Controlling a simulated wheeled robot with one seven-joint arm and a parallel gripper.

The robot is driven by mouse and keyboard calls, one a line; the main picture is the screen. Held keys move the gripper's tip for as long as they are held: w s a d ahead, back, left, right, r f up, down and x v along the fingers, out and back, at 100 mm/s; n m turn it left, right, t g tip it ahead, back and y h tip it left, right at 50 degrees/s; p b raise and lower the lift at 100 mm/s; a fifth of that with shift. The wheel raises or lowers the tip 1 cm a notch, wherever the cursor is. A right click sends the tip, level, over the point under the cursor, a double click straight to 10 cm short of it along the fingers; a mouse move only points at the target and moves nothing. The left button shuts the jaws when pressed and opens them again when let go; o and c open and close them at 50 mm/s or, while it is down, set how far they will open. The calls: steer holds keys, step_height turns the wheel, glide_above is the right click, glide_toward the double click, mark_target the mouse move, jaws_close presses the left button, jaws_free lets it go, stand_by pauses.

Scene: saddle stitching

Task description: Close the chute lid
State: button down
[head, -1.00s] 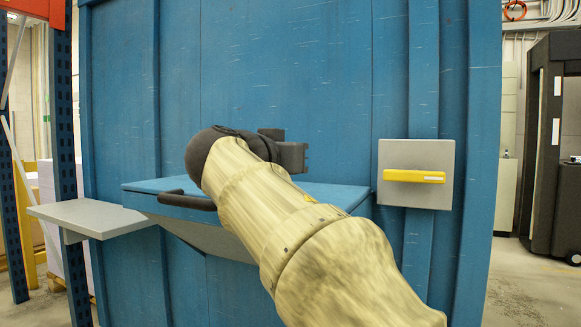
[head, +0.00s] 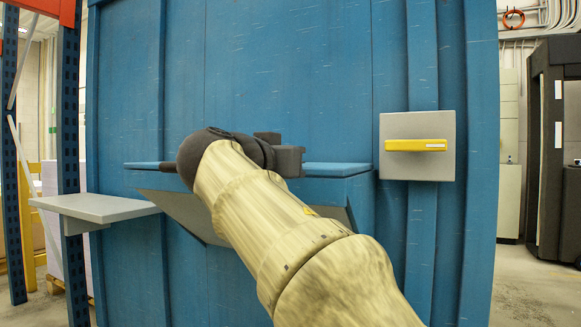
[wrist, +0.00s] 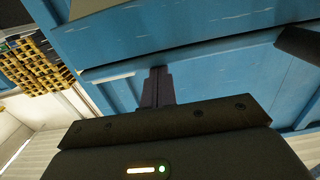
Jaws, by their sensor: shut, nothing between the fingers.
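The chute lid (head: 325,168) is a blue panel on the front of the blue container wall, seen nearly edge-on and roughly level in the head view. A grey sloping face (head: 180,208) shows below it. My gripper (wrist: 157,74) is shut and empty; its dark fingers point towards blue panelling in the wrist view. In the head view, my dark gripper body (head: 288,160) overlaps the lid, and my arm hides the lid's middle. The fingertips are hidden there, and I cannot tell whether they touch the lid. The lid's black handle is mostly hidden.
A grey plate with a yellow handle (head: 415,145) is on the wall to the right. A grey shelf (head: 95,207) juts out left of the chute. A blue rack post (head: 70,150) stands at far left. A dark cabinet (head: 556,150) stands at right, with open floor before it.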

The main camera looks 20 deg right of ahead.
steer(key=shift+w+f, duration=0.25)
steer(key=shift+f, duration=0.8)
steer(key=f+b+v, duration=0.1)
steer(key=b+v, duration=0.3)
steer(key=v, duration=0.5)
steer(key=shift+s+a+f, duration=0.2)
steer(key=shift+s+f, duration=0.1)
steer(key=shift+s, duration=0.1)
